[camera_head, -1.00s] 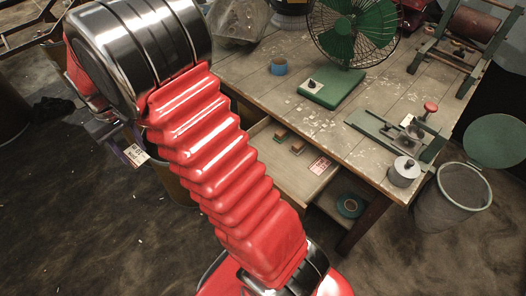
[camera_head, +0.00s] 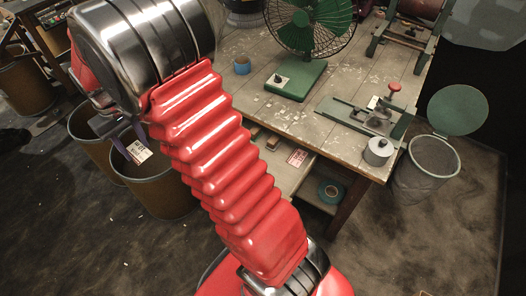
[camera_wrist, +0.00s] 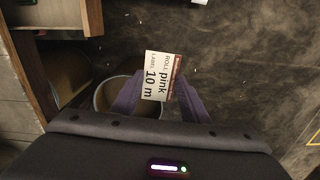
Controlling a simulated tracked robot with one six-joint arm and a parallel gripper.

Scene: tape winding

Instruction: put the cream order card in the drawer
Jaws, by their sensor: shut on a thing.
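My gripper (camera_wrist: 160,98), with purple fingers, is shut on the cream order card (camera_wrist: 154,75) printed "ROLL pink LABEL 10 m", with a brownish stripe on one edge. In the head view the card (camera_head: 139,152) hangs at left over a round bin, well left of the drawer. The open drawer (camera_head: 284,176) is under the workbench's front edge, partly hidden behind my red arm. Small brown blocks (camera_head: 272,142) and a red-and-white card (camera_head: 298,158) lie in it.
The workbench (camera_head: 240,95) carries a green fan (camera_head: 309,25), a blue cup (camera_head: 242,65) and a green tool with a red knob (camera_head: 372,115). Brown bins (camera_head: 160,195) stand at left, and a bin with a raised green lid (camera_head: 458,110) at right. A blue tape roll (camera_head: 330,192) lies below the drawer.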

